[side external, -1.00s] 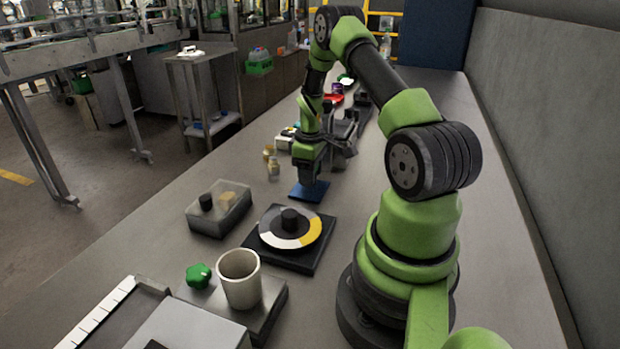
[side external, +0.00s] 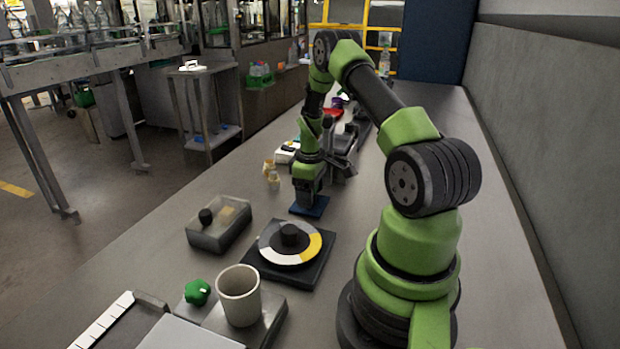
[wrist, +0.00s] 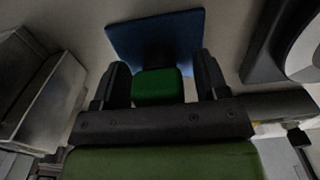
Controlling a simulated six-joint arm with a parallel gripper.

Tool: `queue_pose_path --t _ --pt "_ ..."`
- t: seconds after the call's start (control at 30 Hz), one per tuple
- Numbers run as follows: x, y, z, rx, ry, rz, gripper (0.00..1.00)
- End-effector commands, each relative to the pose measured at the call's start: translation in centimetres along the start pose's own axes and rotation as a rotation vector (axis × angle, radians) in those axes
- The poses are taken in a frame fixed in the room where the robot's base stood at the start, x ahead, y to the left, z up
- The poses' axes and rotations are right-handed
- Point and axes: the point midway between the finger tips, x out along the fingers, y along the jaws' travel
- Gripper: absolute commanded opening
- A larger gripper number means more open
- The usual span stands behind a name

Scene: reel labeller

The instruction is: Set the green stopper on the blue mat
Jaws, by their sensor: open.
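The green stopper (wrist: 157,88) shows in the wrist view as a rounded green block between my two fingers. The blue mat (wrist: 180,28) lies beyond it, with a dark patch on it near the stopper. My gripper (wrist: 161,74) is open, a finger on each side of the stopper, with a clearer gap on the right. In the side view my gripper (side external: 308,197) is low over the blue mat (side external: 322,209) and hides most of it. The stopper cannot be made out there, and its contact with the mat is hidden.
A dial-like disc (side external: 290,244) on a black base lies in front of the mat. A translucent box (side external: 219,223) is to its left. A beige cup (side external: 239,296) and another green knob (side external: 197,292) are nearer. Small yellowish pieces (side external: 271,177) stand left of my gripper.

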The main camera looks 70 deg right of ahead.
Motion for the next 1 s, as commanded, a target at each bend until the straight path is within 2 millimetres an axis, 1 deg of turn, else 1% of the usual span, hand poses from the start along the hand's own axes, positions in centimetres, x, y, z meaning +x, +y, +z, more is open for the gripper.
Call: queue_pose_path --t 0.17,0.3,0.4,0.5,0.63,0.7,0.77,0.87,0.9,0.97,1.0 --pt "-3.3 0.1 -0.1 -0.001 0.005 0.004 0.67" --pt "-6.5 0.1 -0.1 -0.001 0.005 0.005 0.67" --pt "-8.5 0.1 -0.1 -0.001 0.005 0.004 0.67" --pt "-10.1 0.1 -0.1 -0.002 0.005 0.003 0.67" --pt "-11.4 0.0 -0.1 -0.001 0.004 0.002 0.67" --pt "-12.2 -0.4 -0.3 0.001 0.011 0.006 0.67" --pt "-13.5 -1.2 -0.9 0.008 0.027 0.016 0.67" --pt "-16.7 -4.0 -2.1 0.035 0.079 0.040 0.67" --pt "-18.3 -5.6 -2.5 0.051 0.109 0.048 0.67" --pt "-20.7 -8.4 -2.9 0.078 0.160 0.055 0.67" --pt "-22.2 -10.4 -2.9 0.097 0.196 0.055 0.67"
